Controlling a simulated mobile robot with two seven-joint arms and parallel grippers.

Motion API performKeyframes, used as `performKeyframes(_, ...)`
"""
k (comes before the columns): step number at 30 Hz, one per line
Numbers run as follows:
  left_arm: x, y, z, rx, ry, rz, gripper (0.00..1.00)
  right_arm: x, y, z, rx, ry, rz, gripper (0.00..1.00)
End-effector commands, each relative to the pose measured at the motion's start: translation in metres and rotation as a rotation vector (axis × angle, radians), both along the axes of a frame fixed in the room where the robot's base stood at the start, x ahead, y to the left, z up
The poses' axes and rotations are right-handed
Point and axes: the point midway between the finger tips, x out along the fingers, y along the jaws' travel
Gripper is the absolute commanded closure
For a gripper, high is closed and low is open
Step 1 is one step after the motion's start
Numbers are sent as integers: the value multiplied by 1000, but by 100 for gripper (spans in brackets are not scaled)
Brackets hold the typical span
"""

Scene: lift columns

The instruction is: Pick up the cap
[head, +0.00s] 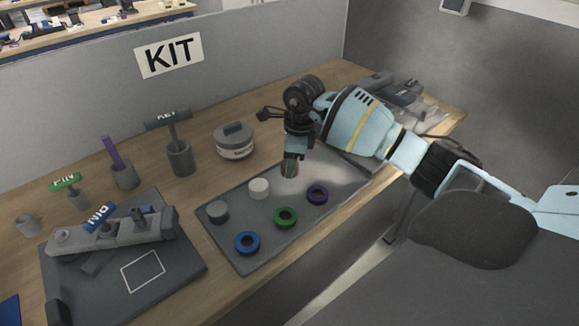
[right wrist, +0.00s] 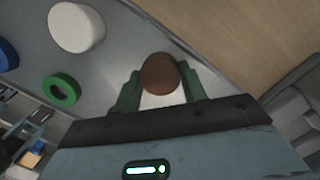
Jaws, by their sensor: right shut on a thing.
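A round brown cap (right wrist: 159,74) sits between the two green fingers of my right gripper (right wrist: 160,90) in the right wrist view. The fingers are shut on its sides, and a pale patch shows just behind it. In the head view my right gripper (head: 290,168) points down over the back part of the dark grey tray (head: 240,262). There the cap is mostly hidden by the fingers. I cannot tell whether it touches the tray or hangs just above it. My left gripper is not in view.
On the tray are a white cylinder (head: 259,188), a grey cylinder (head: 217,210), and blue (head: 247,243), green (head: 286,218) and purple (head: 317,195) rings. A grey round container (head: 234,141) stands behind. Upright tools and a grey fixture (head: 120,232) fill the left. A partition (head: 250,70) closes the back.

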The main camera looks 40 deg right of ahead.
Motion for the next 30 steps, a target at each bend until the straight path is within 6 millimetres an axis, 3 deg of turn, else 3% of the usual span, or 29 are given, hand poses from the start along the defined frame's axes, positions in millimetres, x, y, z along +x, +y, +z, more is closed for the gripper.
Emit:
performKeyframes(11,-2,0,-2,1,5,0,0,1,0,6,0,-3,0,81)
performKeyframes(18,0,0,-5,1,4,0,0,1,0,36,0,-4,2,81)
performKeyframes(30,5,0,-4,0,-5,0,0,-57,58,42,-1,-2,7,81)
